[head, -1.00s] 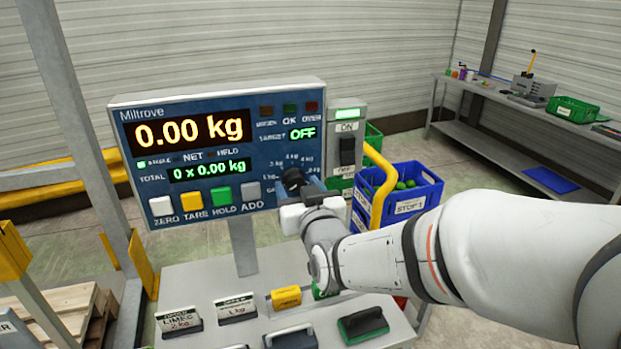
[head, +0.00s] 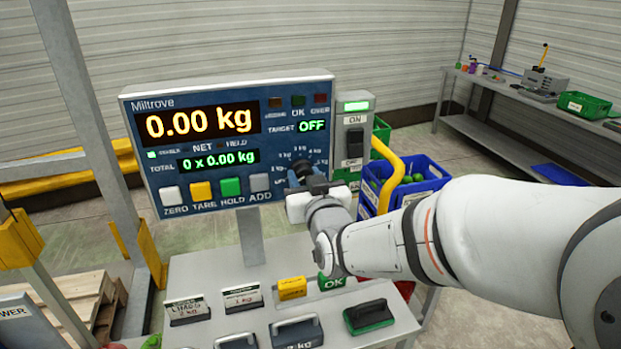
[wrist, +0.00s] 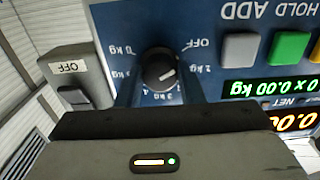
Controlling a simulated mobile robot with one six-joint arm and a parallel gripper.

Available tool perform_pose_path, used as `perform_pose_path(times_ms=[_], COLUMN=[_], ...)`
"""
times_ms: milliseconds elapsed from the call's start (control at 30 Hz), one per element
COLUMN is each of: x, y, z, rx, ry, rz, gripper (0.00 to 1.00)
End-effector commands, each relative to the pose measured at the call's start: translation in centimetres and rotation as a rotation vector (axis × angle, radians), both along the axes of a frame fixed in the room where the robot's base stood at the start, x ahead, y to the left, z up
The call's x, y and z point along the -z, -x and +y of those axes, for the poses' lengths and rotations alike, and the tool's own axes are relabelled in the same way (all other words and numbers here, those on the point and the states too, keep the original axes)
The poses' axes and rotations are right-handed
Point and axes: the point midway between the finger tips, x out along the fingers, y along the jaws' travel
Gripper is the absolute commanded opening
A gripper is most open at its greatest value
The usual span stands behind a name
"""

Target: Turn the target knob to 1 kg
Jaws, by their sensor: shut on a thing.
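The dark round target knob (wrist: 160,68) sits on the blue indicator panel, with a dial scale running from OFF through kg marks. Its light pointer line faces toward the right in the wrist view, near the OFF and 1 kg side; the exact mark is hard to tell. My gripper (wrist: 160,88) is shut on the knob, one finger on each side. In the head view the knob (head: 302,169) is partly hidden by my gripper (head: 310,184). The target display (head: 312,126) reads OFF. The main display (head: 198,122) reads 0.00 kg.
A grey switch box (head: 354,135) stands just right of the panel. Push buttons (head: 231,187) line the panel's lower left. Below, a grey table (head: 205,268) holds labelled cards and weights. A blue crate (head: 425,170) and yellow rail (head: 390,165) are behind my arm.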

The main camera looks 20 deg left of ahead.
Motion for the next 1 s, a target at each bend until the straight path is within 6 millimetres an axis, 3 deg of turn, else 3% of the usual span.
perform_pose_path(times_ms=[100, 133, 467, 1000], x=[-0.2, -0.2, 0.1, 0.3], y=[-0.1, -0.2, -0.2, -0.2], z=[0.0, -1.3, -0.1, 0.0], rx=[0.002, 0.006, 0.005, 0.0], ry=[-0.003, -0.003, -0.068, -0.412], rz=[-0.003, -0.003, 0.03, 0.237], gripper=[0.12, 0.12, 0.11, 0.11])
